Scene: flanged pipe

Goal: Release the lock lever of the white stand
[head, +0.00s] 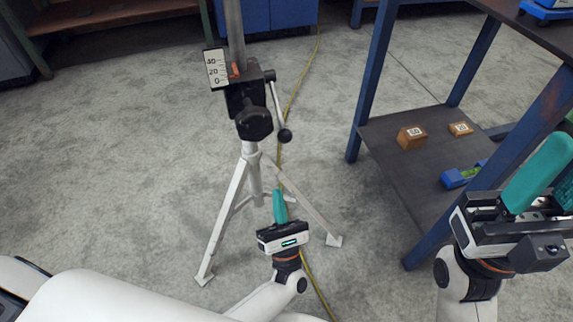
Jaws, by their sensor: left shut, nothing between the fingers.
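The white stand (228,215) is a tripod with splayed legs and a grey post rising from its black clamp head (240,97). The lock lever (277,105) hangs down on the right side of the head and ends in a black ball knob. A large black hand knob (254,123) faces me. My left gripper (280,194) is shut and empty, its teal fingers pointing up, below the lever and in front of the right leg. My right gripper (560,165) is at the right edge, partly cut off; its teal fingers look apart, with nothing visible between them.
A white scale plate (216,68) with an orange pointer sits on the head. A blue-framed table (370,85) stands at right; its lower shelf (390,150) holds two brown blocks and a blue level. A yellow cable (300,75) runs along the floor behind the stand. Floor left is clear.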

